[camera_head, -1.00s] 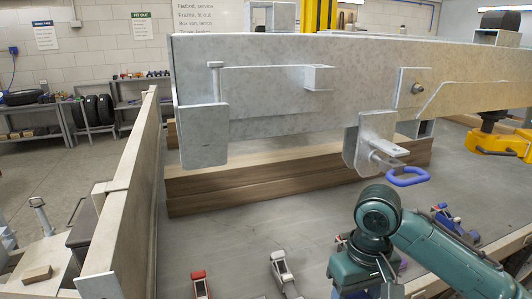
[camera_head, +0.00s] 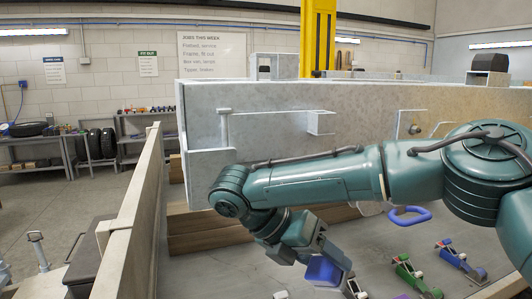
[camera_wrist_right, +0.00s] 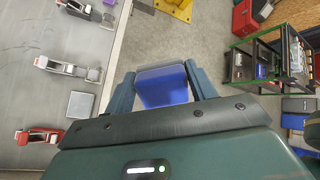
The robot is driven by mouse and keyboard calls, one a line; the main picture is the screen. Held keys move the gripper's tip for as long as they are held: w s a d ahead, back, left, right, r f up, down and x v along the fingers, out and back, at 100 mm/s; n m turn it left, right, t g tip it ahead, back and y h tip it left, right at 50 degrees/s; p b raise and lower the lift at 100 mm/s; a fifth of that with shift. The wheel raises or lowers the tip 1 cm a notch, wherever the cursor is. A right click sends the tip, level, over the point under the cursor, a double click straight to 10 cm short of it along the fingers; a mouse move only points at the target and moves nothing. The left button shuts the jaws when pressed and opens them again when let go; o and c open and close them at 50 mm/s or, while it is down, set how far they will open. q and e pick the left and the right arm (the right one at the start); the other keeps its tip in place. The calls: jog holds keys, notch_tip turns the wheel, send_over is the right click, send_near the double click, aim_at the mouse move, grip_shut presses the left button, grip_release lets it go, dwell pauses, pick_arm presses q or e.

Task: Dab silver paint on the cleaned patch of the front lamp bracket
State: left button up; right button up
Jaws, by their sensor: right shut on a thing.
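The grey trailer frame (camera_head: 270,97) carries a plate with an upright post (camera_head: 207,168) at its left end, which may be the front lamp bracket; my right arm covers its lower part. I cannot make out a cleaned patch or any silver paint. My right gripper (camera_head: 322,262) hangs in front of the frame, over the grey table, apart from the plate. It is shut on a blue block-like thing (camera_head: 321,271), which also shows between the two fingers in the right wrist view (camera_wrist_right: 163,86). My left gripper is out of view.
Coloured clamps, among them a green one (camera_head: 415,275) and a blue one (camera_head: 458,258), lie on the grey table (camera_head: 375,238). A blue ring handle (camera_head: 410,216) sticks out below the frame. A tall board (camera_head: 135,215) stands along the table's left edge. Timber (camera_head: 205,240) supports the frame.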

jog(key=s+a+r+n+t+y, duration=0.2)
jog(key=a+r+n+t+y, duration=0.3)
jog(key=r+n+t+y, duration=0.4)
jog(key=s+a+r+n+t+y, duration=0.1)
jog(key=a+r+n+t+y, duration=0.45)
jog(key=r+n, duration=0.55)
jog(key=shift+n+t+y, duration=0.25)
jog(key=shift+n+t, duration=0.05)
jog(key=shift+t, duration=0.65)
jog(key=shift+d+f+b+x, duration=0.1)
jog(key=shift+d+x, duration=0.05)
jog(key=shift+x, duration=0.7)
jog(key=shift+d+f+b+x, duration=0.1)
jog(key=shift+d+x, duration=0.1)
jog(key=shift+x, duration=0.65)
jog(key=shift+d+b+x, duration=0.1)
jog(key=shift+d+x, duration=0.05)
jog(key=shift+x, duration=0.7)
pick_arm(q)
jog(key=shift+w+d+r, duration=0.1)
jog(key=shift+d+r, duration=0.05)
pick_arm(e)
jog(key=shift+w, duration=0.2)
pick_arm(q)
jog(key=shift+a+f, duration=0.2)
pick_arm(e)
jog(key=shift+w, duration=0.1)
